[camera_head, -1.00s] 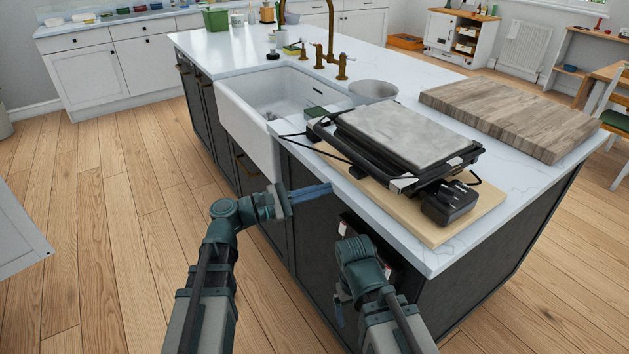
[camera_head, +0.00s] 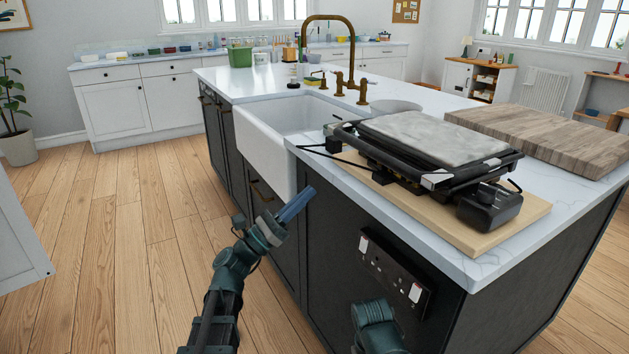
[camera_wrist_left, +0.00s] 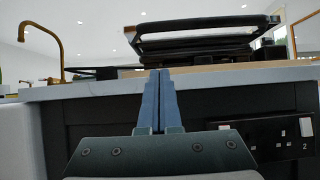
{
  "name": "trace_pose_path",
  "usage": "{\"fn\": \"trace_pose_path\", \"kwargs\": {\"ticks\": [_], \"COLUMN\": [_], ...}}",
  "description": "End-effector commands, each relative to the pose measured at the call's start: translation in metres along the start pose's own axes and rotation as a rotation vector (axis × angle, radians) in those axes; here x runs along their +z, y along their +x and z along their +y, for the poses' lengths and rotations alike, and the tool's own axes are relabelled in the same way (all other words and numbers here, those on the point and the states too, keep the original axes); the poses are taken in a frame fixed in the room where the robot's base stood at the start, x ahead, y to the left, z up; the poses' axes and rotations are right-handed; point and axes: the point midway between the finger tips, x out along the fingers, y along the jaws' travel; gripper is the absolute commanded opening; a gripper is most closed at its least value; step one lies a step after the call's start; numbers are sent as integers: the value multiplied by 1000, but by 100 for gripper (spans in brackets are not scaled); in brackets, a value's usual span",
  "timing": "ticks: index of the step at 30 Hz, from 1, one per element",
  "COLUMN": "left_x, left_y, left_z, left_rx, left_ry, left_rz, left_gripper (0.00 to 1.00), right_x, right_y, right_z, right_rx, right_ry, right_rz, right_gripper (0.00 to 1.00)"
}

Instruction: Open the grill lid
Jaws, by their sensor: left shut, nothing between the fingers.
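The grill (camera_head: 425,155) sits on a wooden board (camera_head: 470,232) at the near end of the island's white worktop. Its grey-topped lid (camera_head: 435,138) is down. A black handle frame runs along its front edge. In the left wrist view the grill (camera_wrist_left: 200,40) shows above the worktop edge. My left gripper (camera_head: 297,205) is shut and empty, in front of the island's dark side, below and left of the grill, touching nothing that I can see. Its blue fingers (camera_wrist_left: 158,100) are together in the left wrist view. My right arm shows at the bottom, but its fingers are hidden.
The worktop edge (camera_head: 400,222) lies between my left gripper and the grill. A white sink (camera_head: 265,145) is to the left, with a brass tap (camera_head: 340,80) behind it. A thick wooden block (camera_head: 540,140) lies right of the grill. A socket panel (camera_head: 395,275) is on the island's side.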

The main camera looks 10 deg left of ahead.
Motion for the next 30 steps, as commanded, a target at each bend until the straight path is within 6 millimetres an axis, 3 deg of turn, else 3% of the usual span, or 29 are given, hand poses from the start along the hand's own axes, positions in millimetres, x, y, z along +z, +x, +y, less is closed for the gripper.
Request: {"fn": "trace_pose_path", "kwargs": {"ticks": [13, 21, 30], "left_x": [5, 25, 28], "left_y": [95, 110, 114], "left_z": [1, 0, 0], "left_rx": [-2, 0, 0], "left_ry": [0, 2, 2], "left_rz": [1, 1, 1], "left_gripper": [0, 0, 0], "right_x": [4, 5, 5], "right_y": [-57, -81, -87], "right_z": [4, 6, 7], "right_rx": [-9, -12, -12], "right_ry": [3, 4, 4], "right_rz": [-1, -1, -1], "right_gripper": [91, 91, 91]}}
